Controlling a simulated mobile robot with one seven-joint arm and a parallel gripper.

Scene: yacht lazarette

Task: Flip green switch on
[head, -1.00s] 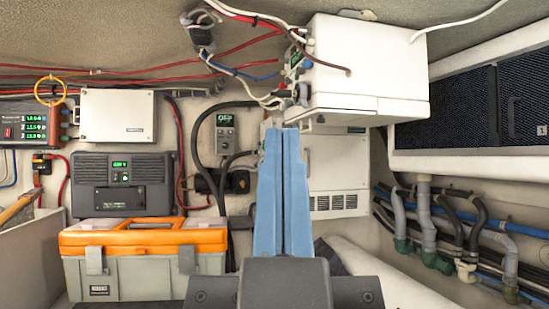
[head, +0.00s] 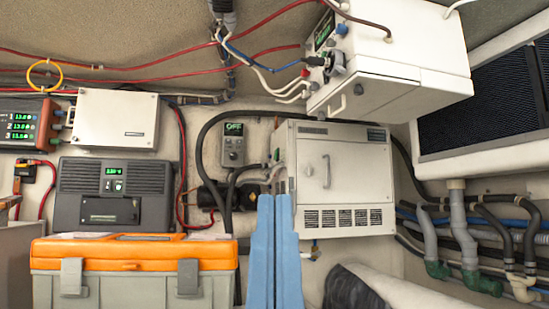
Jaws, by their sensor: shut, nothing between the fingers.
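My gripper (head: 274,200) shows its two long blue fingers pointing up at the bottom middle of the head view, shut with nothing between them. I cannot make out a green switch for certain. A tiny green spot (head: 276,154) shows on the cabinet's narrow left side, too small to identify. A small grey control panel (head: 233,146) left of the cabinet has a green display reading OFF.
A tilted white box (head: 410,60) with wires hangs above right. A grey charger (head: 113,190) and an orange-lidded toolbox (head: 135,253) are at left. Red and black cables (head: 215,125) cross the wall. Pipes (head: 465,235) and a dark vent (head: 483,100) are at right.

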